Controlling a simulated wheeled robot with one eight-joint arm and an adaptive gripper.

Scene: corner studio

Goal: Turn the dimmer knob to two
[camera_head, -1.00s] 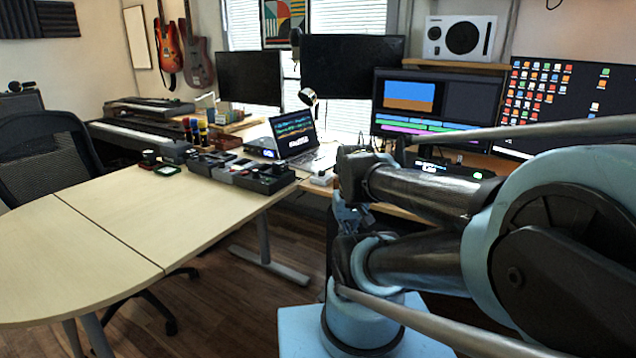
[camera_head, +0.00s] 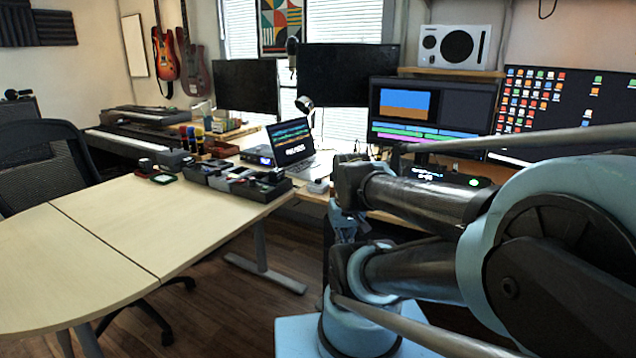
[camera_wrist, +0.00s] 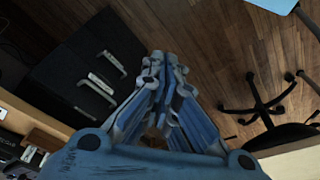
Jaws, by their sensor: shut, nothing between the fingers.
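I cannot make out a dimmer knob for sure in either view. In the head view a small black item (camera_head: 146,166) and a green-rimmed square item (camera_head: 163,178) lie on the desk, too small to read. My gripper (camera_wrist: 165,64) shows in the wrist view with its blue-grey fingers together and nothing between them. It points down over the dark wood floor, apart from any desk item. In the head view my arm fills the right side and mostly hides the gripper.
A pale desk (camera_head: 100,235) spans the left, with dark gear boxes (camera_head: 236,181) and a laptop (camera_head: 291,142) toward its far side. An office chair (camera_head: 45,165) stands at the left. In the wrist view a dark cabinet with metal handles (camera_wrist: 98,87) and a chair base (camera_wrist: 262,105) flank open floor.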

